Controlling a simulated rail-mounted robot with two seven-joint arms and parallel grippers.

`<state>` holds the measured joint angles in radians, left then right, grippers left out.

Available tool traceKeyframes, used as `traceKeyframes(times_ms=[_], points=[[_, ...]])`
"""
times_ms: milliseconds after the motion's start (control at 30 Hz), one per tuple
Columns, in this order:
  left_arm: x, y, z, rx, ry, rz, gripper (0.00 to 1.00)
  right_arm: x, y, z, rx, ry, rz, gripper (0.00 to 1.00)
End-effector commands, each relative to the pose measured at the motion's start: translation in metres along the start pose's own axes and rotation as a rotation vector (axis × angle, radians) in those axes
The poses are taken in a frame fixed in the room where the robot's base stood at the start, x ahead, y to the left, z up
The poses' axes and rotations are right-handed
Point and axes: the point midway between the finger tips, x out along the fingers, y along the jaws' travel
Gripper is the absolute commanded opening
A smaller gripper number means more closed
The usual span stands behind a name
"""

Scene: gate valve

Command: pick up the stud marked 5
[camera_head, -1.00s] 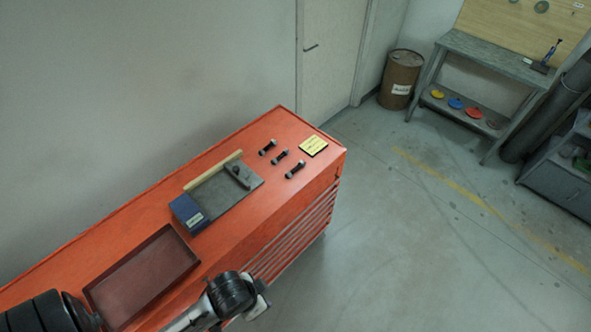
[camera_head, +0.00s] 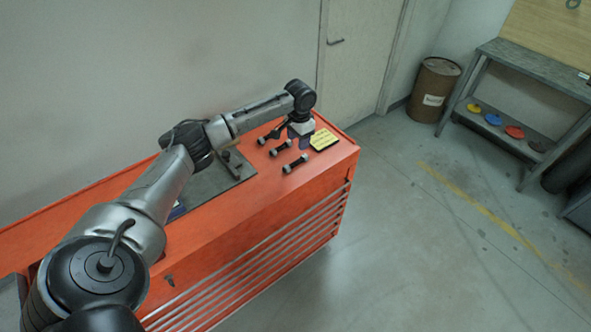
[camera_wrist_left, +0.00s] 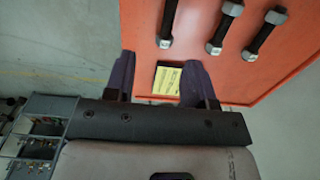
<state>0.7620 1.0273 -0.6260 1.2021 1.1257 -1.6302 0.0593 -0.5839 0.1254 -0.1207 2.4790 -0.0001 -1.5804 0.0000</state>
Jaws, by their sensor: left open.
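Three dark studs with grey nuts at their ends lie on the orange cabinet top (camera_head: 225,215): a far one (camera_head: 267,138), a middle one (camera_head: 281,147) and a near one (camera_head: 295,163). No number is readable on any of them, so I cannot tell which is marked 5. My left gripper (camera_head: 305,143) is above the cabinet's right end, beside the studs. In the left wrist view its purple fingers (camera_wrist_left: 160,75) are apart with no stud between them, and the studs (camera_wrist_left: 168,22), (camera_wrist_left: 223,28), (camera_wrist_left: 262,33) lie beyond the fingertips. My right gripper is out of view.
A yellow card (camera_head: 323,140) lies to the right of the studs; it shows between the fingers in the wrist view (camera_wrist_left: 166,80). A grey plate (camera_head: 215,178) is partly hidden under my arm. The wall is behind the cabinet. A barrel (camera_head: 434,90) and bench (camera_head: 540,70) stand far off.

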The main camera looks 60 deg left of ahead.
Motion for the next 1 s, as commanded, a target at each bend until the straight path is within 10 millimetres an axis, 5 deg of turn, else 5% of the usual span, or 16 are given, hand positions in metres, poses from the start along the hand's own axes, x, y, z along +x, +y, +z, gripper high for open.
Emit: traceKeyframes(times_ms=[200, 500, 1000], points=[[0.009, -0.018, 0.000, -0.047, 0.006, 0.013, 0.50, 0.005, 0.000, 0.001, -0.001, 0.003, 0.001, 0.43], [0.058, -0.017, -0.001, -0.046, 0.008, 0.013, 0.50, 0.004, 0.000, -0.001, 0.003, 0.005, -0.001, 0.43], [0.099, -0.016, -0.002, -0.045, 0.008, 0.013, 0.50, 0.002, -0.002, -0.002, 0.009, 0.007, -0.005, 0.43]])
